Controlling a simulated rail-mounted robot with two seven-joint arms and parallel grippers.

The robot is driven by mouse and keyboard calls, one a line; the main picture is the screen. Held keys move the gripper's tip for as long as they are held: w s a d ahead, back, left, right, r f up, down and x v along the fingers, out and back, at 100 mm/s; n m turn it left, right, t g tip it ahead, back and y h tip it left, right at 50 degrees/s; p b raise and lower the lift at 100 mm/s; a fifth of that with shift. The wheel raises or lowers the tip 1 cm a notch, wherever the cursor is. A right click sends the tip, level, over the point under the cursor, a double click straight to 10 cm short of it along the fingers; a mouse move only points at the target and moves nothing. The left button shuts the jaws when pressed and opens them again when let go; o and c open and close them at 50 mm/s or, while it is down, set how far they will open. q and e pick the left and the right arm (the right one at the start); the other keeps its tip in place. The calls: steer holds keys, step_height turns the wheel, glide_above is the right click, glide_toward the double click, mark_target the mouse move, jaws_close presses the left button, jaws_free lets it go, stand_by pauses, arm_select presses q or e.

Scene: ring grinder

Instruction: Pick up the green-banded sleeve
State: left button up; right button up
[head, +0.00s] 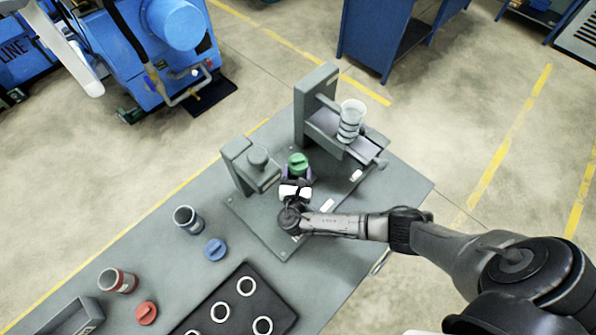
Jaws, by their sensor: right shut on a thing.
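My right gripper (297,174) reaches in from the right over the grey fixture plate. Its fingers are shut around a green knobbed piece (298,160), whose top shows beyond the fingers. The lower part of that piece is hidden by the gripper, so I cannot tell whether a sleeve is under it. A pale sleeve with dark bands (350,118) stands upright on the right-hand grey press; no green shows clearly on it. My left gripper is out of view.
A smaller grey stand (250,168) is just left of the gripper. A grey sleeve (188,219), blue plug (215,249), red-banded sleeve (118,281) and red plug (146,313) are at left. A black tray (262,293) with several white rings lies at the front.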

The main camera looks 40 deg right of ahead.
mark_target(297, 172)
steer(key=shift+r, duration=0.1)
steer(key=shift+r, duration=1.45)
steer(key=shift+s+a+r, duration=0.1)
steer(key=shift+a+r, duration=0.05)
steer(key=shift+r, duration=0.1)
steer(key=v, duration=1.7)
steer(key=shift+s+a, duration=0.2)
steer(key=shift+a, duration=0.05)
